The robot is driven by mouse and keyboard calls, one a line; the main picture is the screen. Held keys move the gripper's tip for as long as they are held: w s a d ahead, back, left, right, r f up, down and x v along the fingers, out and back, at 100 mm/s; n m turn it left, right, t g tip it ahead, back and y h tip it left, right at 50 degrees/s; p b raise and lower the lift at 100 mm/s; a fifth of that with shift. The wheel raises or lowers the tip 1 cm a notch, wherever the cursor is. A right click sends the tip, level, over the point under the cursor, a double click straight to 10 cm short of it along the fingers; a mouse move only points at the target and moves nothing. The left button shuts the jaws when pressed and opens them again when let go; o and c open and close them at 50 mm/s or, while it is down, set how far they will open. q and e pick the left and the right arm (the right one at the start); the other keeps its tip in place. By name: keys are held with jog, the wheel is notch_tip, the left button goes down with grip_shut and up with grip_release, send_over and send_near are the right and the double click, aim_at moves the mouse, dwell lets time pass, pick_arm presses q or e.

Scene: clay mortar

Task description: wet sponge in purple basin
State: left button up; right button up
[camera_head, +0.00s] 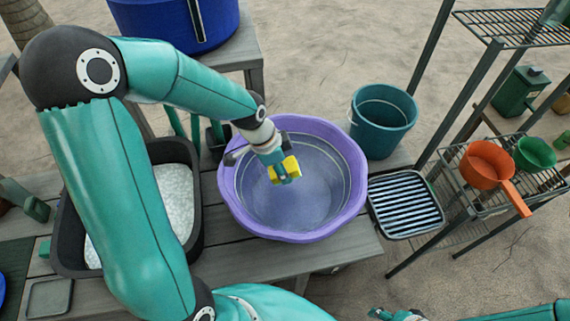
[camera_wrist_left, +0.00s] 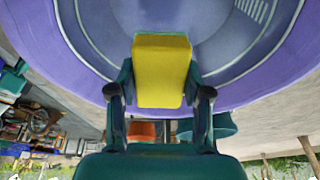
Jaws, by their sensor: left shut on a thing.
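The yellow sponge (camera_head: 291,166) is held over the inside of the purple basin (camera_head: 236,205). My left gripper (camera_head: 283,172) is shut on it, reaching down from the upper left. In the left wrist view the sponge (camera_wrist_left: 161,70) sits between the two fingers, with the purple basin (camera_wrist_left: 268,72) behind it. The basin stands on the wooden bench, and a bluish, water-like surface shows inside. I cannot tell whether the sponge touches it. Part of my right gripper (camera_head: 395,314) shows at the bottom right edge; its jaws are unclear.
A black tub of white granules (camera_head: 176,200) stands left of the basin. A teal bucket (camera_head: 382,120) and a slatted tray (camera_head: 405,204) are to the right. A blue tub (camera_head: 175,25) is at the back. An orange pan (camera_head: 487,163) sits on a rack.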

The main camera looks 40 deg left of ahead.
pick_arm(q)
notch_tip(320, 180, down, 8)
jog(key=b, duration=0.5)
dwell(0.8)
notch_tip(320, 180, up, 12)
jog(key=p, duration=0.8)
jog(key=shift+f+p, duration=0.1)
jog(key=shift+p, duration=0.2)
